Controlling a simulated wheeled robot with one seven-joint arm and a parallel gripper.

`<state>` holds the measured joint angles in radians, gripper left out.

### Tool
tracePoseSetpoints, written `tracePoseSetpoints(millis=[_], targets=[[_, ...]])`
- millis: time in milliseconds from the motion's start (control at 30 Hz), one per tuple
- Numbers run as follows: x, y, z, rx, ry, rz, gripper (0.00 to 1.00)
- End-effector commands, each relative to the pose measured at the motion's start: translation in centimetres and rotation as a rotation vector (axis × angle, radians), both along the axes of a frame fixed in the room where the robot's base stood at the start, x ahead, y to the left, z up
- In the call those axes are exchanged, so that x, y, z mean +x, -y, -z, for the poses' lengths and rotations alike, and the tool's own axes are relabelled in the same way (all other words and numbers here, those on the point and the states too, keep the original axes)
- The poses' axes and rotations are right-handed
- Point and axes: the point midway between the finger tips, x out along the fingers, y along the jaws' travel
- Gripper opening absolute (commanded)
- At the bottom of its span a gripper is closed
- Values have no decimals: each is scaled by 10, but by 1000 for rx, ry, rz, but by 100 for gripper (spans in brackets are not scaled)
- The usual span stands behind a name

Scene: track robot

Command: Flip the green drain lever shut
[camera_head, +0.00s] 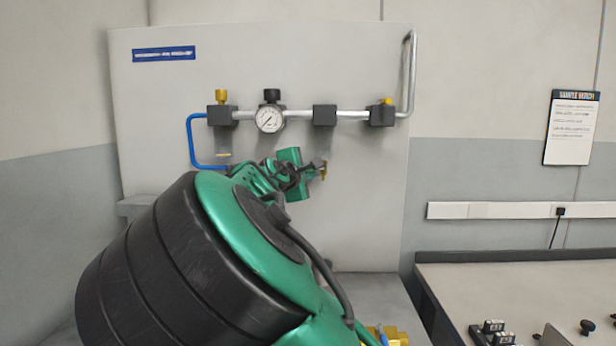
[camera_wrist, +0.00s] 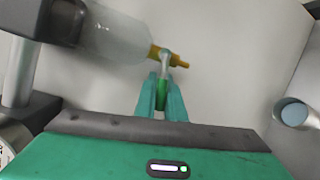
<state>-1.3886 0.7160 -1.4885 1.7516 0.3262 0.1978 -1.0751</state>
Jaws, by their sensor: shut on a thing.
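The green drain lever (camera_wrist: 162,97) shows in the wrist view between the two teal fingers of my gripper (camera_wrist: 162,84), which is shut on it. A pale metal stem joins the lever to a small brass drain valve (camera_wrist: 179,62). The valve sits at the end of a clear filter bowl (camera_wrist: 116,38). In the head view my gripper (camera_head: 317,167) is below the right-middle dark block (camera_head: 324,115) of the pipe line. A bit of the brass valve (camera_head: 324,170) shows beside it there. I cannot make out the lever in the head view.
A pressure gauge (camera_head: 269,118), a yellow-knobbed block (camera_head: 221,115) and a blue hose (camera_head: 189,140) are on the grey panel (camera_head: 160,90). A dark-edged bench (camera_head: 470,285) with small parts stands at right. The panel right of my gripper is bare.

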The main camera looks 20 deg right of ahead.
Motion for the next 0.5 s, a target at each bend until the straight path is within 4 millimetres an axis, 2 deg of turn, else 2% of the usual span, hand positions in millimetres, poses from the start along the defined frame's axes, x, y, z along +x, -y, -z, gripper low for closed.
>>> tracePoseSetpoints(millis=[300,500], targets=[[1,-2,-6,193,56,0,0],[1,-2,-8,228,67,2,0]])
